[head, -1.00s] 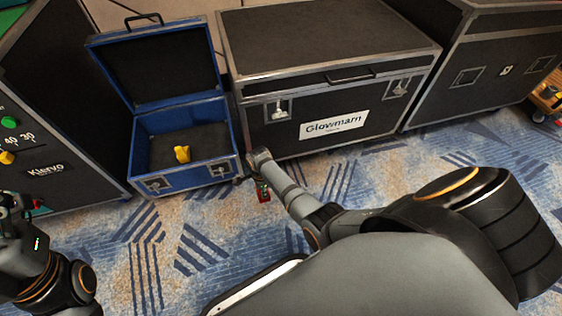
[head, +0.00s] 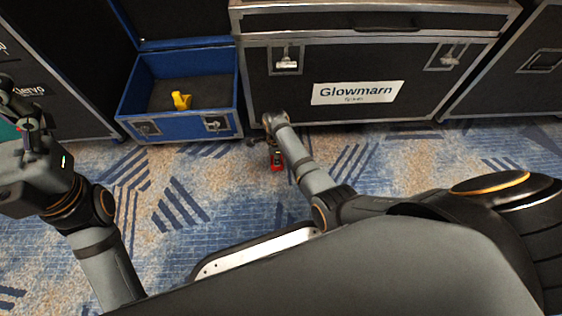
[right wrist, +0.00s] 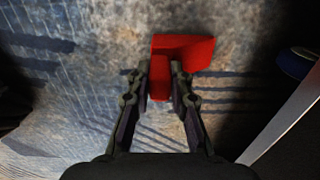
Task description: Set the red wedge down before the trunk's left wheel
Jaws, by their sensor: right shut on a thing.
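The red wedge (right wrist: 182,52) is between the fingertips of my right gripper (right wrist: 160,88), which is shut on it, over the carpet. In the head view the wedge (head: 278,167) shows as a small red patch below my right wrist, in front of the trunk's lower left corner. The trunk (head: 430,88) is black with metal edges and a "Glowmarn" label. A dark, round, blue-rimmed part, probably the trunk's wheel (right wrist: 297,63), shows at the right of the wrist view, apart from the wedge. My left gripper (head: 28,135) is at the left edge; its fingers are unclear.
An open blue case (head: 180,128) with a yellow object (head: 181,100) inside stands left of the trunk. A black case (head: 60,95) is at far left, another (head: 535,75) at right. Patterned carpet (head: 160,200) in front is clear.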

